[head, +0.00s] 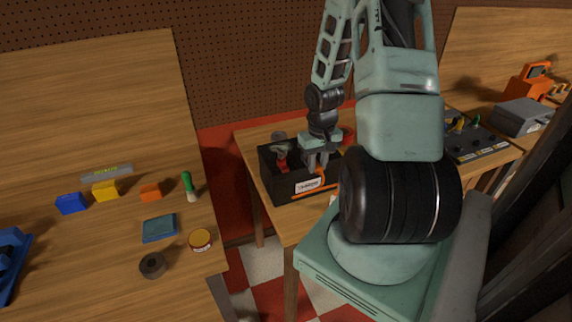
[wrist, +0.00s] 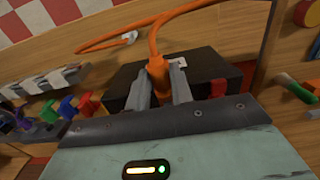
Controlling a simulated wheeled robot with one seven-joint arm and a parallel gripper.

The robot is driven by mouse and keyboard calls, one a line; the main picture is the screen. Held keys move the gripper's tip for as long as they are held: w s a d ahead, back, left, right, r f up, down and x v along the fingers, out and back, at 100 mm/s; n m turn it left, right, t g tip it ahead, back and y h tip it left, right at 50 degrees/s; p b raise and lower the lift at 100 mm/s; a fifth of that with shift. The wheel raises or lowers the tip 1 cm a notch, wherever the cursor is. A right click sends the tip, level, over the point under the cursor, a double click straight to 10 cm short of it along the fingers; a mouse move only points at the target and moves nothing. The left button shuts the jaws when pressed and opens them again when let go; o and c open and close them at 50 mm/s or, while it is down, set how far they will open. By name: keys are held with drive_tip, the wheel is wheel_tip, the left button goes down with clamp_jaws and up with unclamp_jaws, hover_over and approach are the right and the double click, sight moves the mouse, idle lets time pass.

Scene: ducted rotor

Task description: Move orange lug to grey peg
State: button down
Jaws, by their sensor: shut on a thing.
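My gripper (head: 317,160) is over the black box on the middle table, its fingers pointing down. In the wrist view, its two fingers (wrist: 160,90) are closed on the orange lug (wrist: 157,72), the thick orange end of a cable. The orange cable (wrist: 190,10) curves away from the lug and loops back; part of it also shows in front of the box in the head view (head: 318,191). Several coloured pegs (wrist: 67,107) stand along the left of the wrist view, apart from the gripper. I cannot tell which is the grey peg.
The black box (head: 290,188) with a white label sits under my gripper. A dark panel (head: 480,150) with small coloured parts lies to the right, beside a grey case (head: 522,117). The left table holds blocks, a green-handled tool (head: 188,184) and a round tin (head: 200,239).

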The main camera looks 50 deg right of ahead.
drive_tip(key=shift+w+d+p, duration=0.25)
drive_tip(key=shift+w+d, duration=0.15)
drive_tip(key=shift+w, duration=0.2)
drive_tip(key=shift+w+d+p, duration=0.25)
drive_tip(key=shift+w+d, duration=0.1)
drive_tip(key=shift+w, duration=0.25)
drive_tip(key=c, duration=1.1)
unclamp_jaws()
drive_tip(key=shift+c, duration=0.2)
drive_tip(key=shift+r, duration=0.1)
wheel_tip(320, 180, up, 17)
drive_tip(key=b, duration=0.3)
